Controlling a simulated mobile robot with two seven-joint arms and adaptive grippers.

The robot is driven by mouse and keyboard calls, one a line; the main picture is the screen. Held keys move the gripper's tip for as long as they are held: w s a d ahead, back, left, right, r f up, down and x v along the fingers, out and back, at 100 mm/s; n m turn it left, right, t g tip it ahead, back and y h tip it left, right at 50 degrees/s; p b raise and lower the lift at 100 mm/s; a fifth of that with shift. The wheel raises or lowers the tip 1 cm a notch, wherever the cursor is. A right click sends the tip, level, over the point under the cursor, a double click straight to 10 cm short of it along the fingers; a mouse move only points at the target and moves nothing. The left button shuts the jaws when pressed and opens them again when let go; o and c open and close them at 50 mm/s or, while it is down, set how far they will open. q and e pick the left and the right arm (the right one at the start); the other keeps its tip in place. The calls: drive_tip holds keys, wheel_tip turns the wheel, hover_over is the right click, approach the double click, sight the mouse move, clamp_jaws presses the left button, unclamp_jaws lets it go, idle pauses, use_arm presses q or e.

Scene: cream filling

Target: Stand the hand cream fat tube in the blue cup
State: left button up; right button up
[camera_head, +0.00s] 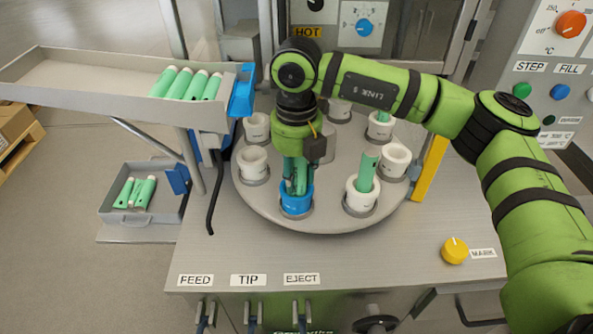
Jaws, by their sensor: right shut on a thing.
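The blue cup (297,203) stands on the front edge of the round turntable. My right gripper (296,187) points straight down over the cup and is shut on a green hand cream tube (300,172). The tube looks upright, mostly hidden by the fingers. Its lower end is at or inside the cup mouth; I cannot tell whether it touches the bottom. My left gripper is not in view.
The turntable (330,219) also carries several white cups; a green tube stands in the front right one (362,194). A sloped tray (105,80) with several tubes is at left, a lower bin (165,213) below it. A yellow post (428,170) stands at right.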

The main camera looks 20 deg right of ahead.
drive_tip(key=o, duration=0.9)
drive_tip(key=shift+r, duration=0.15)
wheel_tip(320, 180, up, 12)
drive_tip(key=shift+f, duration=0.1)
